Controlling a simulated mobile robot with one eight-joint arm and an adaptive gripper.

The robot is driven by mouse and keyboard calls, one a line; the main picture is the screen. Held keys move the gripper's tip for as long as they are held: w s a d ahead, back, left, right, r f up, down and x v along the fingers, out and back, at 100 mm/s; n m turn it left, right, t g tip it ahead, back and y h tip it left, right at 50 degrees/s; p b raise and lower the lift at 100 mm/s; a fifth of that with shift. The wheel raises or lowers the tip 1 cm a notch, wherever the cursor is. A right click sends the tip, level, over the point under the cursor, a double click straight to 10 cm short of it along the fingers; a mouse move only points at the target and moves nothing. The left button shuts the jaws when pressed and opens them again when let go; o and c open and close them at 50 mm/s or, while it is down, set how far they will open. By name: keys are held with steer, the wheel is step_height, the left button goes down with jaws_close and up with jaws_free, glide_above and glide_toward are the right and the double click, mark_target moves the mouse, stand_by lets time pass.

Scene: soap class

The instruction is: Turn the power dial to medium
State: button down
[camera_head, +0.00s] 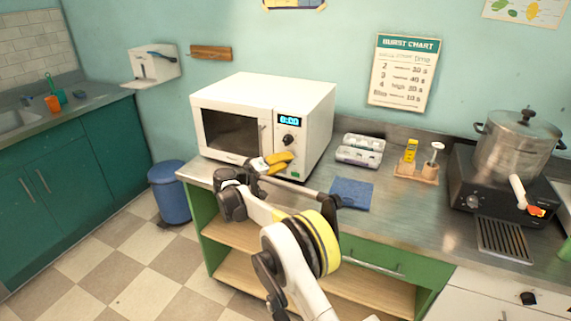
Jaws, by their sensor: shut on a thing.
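The white microwave (305,97) stands on the steel counter. Its control panel has a lit display (289,120) reading what looks like 0:00. A dark round dial (288,140) shows below the display. My gripper (280,161), with yellow fingers, is at the panel just below this visible dial. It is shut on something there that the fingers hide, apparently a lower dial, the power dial. Its pointer and setting cannot be seen. A small green mark (294,176) shows below the fingers. The microwave door is shut.
A blue cloth (351,193), egg-carton-like packs (360,149) and a small wooden holder (416,170) are right of the microwave. A steel pot (516,145) stands on a black burner (465,180) with its own knob. A burst chart (403,73) hangs behind.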

steer(key=shift+d+f+n+t+h+b, duration=0.1)
steer(key=shift+n+t+h+b, duration=0.25)
steer(key=shift+n, duration=0.65)
steer(key=c, duration=1.2)
jaws_free()
steer(key=shift+o, duration=0.2)
steer(key=v, duration=1.2)
steer(key=shift+w, duration=0.15)
